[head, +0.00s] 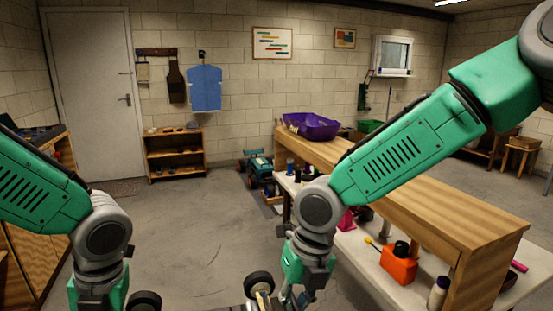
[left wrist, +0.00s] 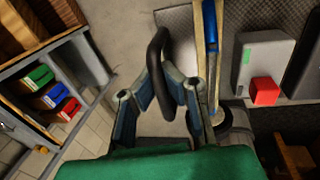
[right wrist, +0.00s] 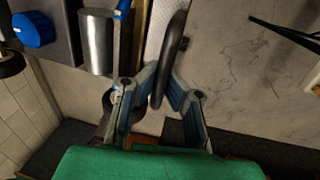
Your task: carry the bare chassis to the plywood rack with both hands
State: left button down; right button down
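The bare chassis (head: 262,301) shows only in part at the bottom edge of the head view, with black wheels (head: 258,283). In the left wrist view a black loop (left wrist: 157,60) stands at its edge, beside a grey box with a red block (left wrist: 265,92). My left gripper (left wrist: 160,82) has its fingers closed around this loop. In the right wrist view my right gripper (right wrist: 163,82) is closed around a similar black loop (right wrist: 172,50), beside a silver cylinder (right wrist: 98,42). A wooden rack (head: 175,151), likely the plywood one, stands at the back wall.
A long wooden bench (head: 430,200) with bottles and an orange container (head: 398,265) lies to the right. A teal vehicle (head: 258,166) stands on the floor by its far end. A wooden cabinet (head: 38,255) is at left. The floor (head: 195,225) between is clear.

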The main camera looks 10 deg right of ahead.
aim_at(416, 188)
jog(key=z, duration=1)
